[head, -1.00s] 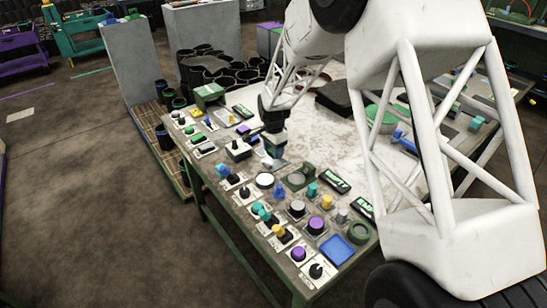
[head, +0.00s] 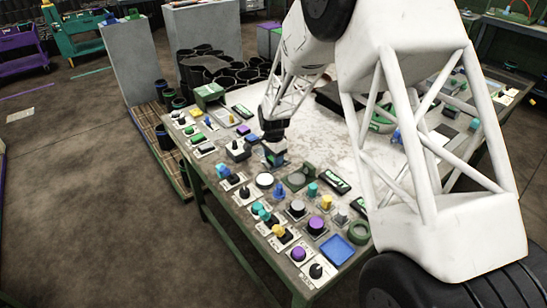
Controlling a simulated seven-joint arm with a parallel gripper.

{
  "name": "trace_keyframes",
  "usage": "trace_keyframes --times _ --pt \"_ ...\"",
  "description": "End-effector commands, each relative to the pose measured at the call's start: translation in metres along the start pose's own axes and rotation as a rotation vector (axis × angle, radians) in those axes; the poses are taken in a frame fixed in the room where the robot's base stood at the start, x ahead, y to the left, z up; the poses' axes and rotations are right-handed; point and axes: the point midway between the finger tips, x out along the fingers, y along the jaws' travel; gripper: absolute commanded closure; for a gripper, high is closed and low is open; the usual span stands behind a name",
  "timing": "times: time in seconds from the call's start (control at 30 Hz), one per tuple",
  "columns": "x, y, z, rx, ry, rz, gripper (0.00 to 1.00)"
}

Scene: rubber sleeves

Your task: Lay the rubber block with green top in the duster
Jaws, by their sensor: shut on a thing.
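My gripper (head: 273,150) points down over the left middle of the green-framed table, just behind the rows of knobs and buttons. It is shut on a small block at its fingertips. The block is mostly hidden by the jaws; a little green and blue shows there, and I cannot tell its top for sure. Whether it touches the table is unclear at this size. I cannot pick out the duster with certainty among the small things on the table.
Knobs and buttons on plates, such as a purple knob (head: 316,225), crowd the table's near left side. A blue tray (head: 337,250) and a green ring (head: 359,231) lie at the near corner. The pale tabletop (head: 320,130) behind is largely clear. Black tubes (head: 215,75) fill the back.

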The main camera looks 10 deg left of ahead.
Motion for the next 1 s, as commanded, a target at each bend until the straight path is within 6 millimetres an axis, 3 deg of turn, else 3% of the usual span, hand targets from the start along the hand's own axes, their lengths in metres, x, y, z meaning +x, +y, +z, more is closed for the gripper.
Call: trace_keyframes --times 0.13,0.17,0.3,0.73,1.0 --pt "0.003 0.000 0.000 0.000 0.000 0.000 0.77" --pt "0.003 0.000 0.000 0.000 0.000 0.000 0.45" --pt "0.003 0.000 0.000 0.000 0.000 0.000 0.24" --pt "-0.002 0.000 0.000 0.000 0.000 0.000 0.24" --pt "-0.027 0.000 0.000 0.000 0.001 -0.002 0.24"
